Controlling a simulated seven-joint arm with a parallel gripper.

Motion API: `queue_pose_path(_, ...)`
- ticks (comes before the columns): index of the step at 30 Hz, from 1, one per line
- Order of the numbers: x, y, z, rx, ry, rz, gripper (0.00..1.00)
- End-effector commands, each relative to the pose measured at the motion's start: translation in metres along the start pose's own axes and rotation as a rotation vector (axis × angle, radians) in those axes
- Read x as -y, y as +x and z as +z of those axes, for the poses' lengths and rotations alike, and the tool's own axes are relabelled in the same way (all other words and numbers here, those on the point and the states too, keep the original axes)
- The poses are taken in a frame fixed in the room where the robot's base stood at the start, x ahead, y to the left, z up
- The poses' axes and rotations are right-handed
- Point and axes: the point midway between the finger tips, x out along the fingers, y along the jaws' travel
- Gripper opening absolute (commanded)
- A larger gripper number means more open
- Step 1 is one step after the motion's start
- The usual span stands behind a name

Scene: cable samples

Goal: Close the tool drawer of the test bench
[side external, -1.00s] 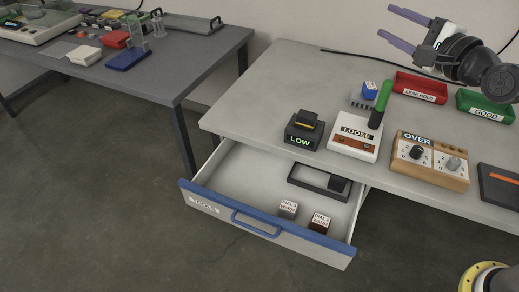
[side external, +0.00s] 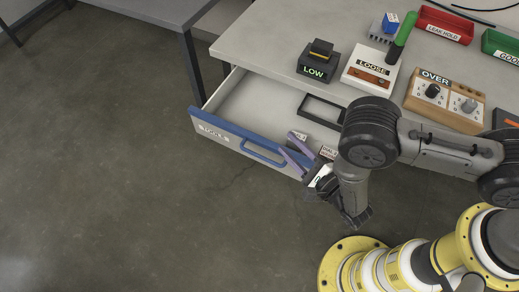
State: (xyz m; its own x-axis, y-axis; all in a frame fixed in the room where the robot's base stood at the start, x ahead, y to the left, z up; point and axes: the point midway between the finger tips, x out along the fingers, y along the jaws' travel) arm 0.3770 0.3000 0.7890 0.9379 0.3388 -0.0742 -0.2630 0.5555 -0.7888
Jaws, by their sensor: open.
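The tool drawer (side external: 235,140) stands pulled out from under the test bench (side external: 262,42), with a blue top rim and a blue handle (side external: 262,153) on its front. My gripper (side external: 286,142) has two purple fingers, which are spread and appear empty. They overlap the right part of the drawer front, right of the handle. I cannot tell whether they touch it. A dark frame-shaped tray (side external: 322,112) and small labelled blocks lie inside the drawer. My arm and fingers partly hide the blocks and the drawer's right end.
On the bench stand a LOW box (side external: 318,66), a LOOSE unit (side external: 371,68) with a green handle, and an OVER dial box (side external: 445,98). Red (side external: 444,25) and green bins sit at the back. The floor before and left of the drawer is clear.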

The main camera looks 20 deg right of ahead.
Motion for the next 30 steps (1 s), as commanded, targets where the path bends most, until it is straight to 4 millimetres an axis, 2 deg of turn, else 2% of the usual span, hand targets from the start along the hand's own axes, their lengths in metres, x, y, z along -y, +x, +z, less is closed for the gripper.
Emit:
queue_pose_path(1,-0.026,-0.015,-0.011,-0.004,-0.035,0.055,0.45)
queue_pose_path(4,-0.058,-0.037,-0.025,-0.005,-0.083,0.131,0.45)
queue_pose_path(8,-0.080,-0.053,-0.029,0.007,-0.115,0.183,0.45)
queue_pose_path(11,-0.082,-0.050,-0.025,0.015,-0.113,0.184,0.45)
queue_pose_path(17,-0.085,-0.023,-0.026,0.014,-0.110,0.181,0.45)
queue_pose_path(30,-0.100,0.058,-0.025,0.015,-0.112,0.182,0.45)
